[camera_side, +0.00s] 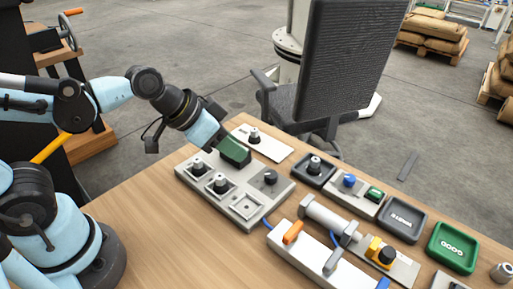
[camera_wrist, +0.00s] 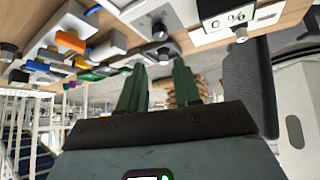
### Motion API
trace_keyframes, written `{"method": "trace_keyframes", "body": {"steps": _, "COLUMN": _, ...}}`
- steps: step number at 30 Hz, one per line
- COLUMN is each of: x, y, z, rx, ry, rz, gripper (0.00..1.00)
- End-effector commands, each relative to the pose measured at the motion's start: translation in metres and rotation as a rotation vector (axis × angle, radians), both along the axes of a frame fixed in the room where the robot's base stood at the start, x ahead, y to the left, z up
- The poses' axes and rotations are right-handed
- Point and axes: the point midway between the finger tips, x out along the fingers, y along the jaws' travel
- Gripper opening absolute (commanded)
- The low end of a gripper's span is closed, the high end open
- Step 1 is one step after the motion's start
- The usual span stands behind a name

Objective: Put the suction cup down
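My gripper (camera_side: 234,151) has green fingers and sits low over the back edge of a grey plate (camera_side: 247,209) in the side view. In the wrist view the two fingers of my gripper (camera_wrist: 158,72) stand apart with nothing seen held between them. Small dark cup-like pieces with light tops, possibly suction cups, stand upright: a left one (camera_side: 198,166) and a front one (camera_side: 220,184) on the grey plate, one on a white plate (camera_side: 254,135), and one in a dark tray (camera_side: 314,165). I cannot tell which is meant. The fingers may hide part of the grey plate.
To the right are a dark tray (camera_side: 403,219), a green tray (camera_side: 453,247) and a white box with an orange switch (camera_side: 293,232). A chair (camera_side: 345,70) stands behind the table.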

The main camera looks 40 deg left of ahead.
Motion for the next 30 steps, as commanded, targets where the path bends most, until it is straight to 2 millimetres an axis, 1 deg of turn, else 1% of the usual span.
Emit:
{"method": "trace_keyframes", "body": {"steps": 1, "x": -0.006, "y": 0.021, "z": 0.002, "rx": 0.014, "ry": 0.010, "rz": 0.083, "gripper": 0.33}}
{"method": "trace_keyframes", "body": {"steps": 4, "x": -0.015, "y": 0.053, "z": 0.005, "rx": 0.037, "ry": 0.024, "rz": 0.220, "gripper": 0.33}}
{"method": "trace_keyframes", "body": {"steps": 6, "x": -0.021, "y": 0.069, "z": 0.006, "rx": 0.048, "ry": 0.029, "rz": 0.291, "gripper": 0.33}}
{"method": "trace_keyframes", "body": {"steps": 8, "x": -0.025, "y": 0.078, "z": 0.007, "rx": 0.053, "ry": 0.031, "rz": 0.334, "gripper": 0.33}}
{"method": "trace_keyframes", "body": {"steps": 9, "x": -0.027, "y": 0.082, "z": 0.008, "rx": 0.056, "ry": 0.032, "rz": 0.353, "gripper": 0.30}}
{"method": "trace_keyframes", "body": {"steps": 10, "x": -0.028, "y": 0.084, "z": 0.008, "rx": 0.058, "ry": 0.033, "rz": 0.363, "gripper": 0.30}}
{"method": "trace_keyframes", "body": {"steps": 14, "x": -0.029, "y": 0.087, "z": 0.008, "rx": 0.059, "ry": 0.033, "rz": 0.379, "gripper": 0.30}}
{"method": "trace_keyframes", "body": {"steps": 25, "x": -0.027, "y": 0.083, "z": 0.008, "rx": 0.058, "ry": 0.032, "rz": 0.363, "gripper": 0.30}}
{"method": "trace_keyframes", "body": {"steps": 26, "x": -0.026, "y": 0.081, "z": 0.008, "rx": 0.055, "ry": 0.030, "rz": 0.352, "gripper": 0.30}}
{"method": "trace_keyframes", "body": {"steps": 28, "x": -0.020, "y": 0.070, "z": 0.007, "rx": 0.048, "ry": 0.024, "rz": 0.305, "gripper": 0.30}}
{"method": "trace_keyframes", "body": {"steps": 29, "x": -0.017, "y": 0.062, "z": 0.007, "rx": 0.042, "ry": 0.019, "rz": 0.274, "gripper": 0.30}}
{"method": "trace_keyframes", "body": {"steps": 30, "x": -0.012, "y": 0.050, "z": 0.006, "rx": 0.034, "ry": 0.012, "rz": 0.226, "gripper": 0.30}}
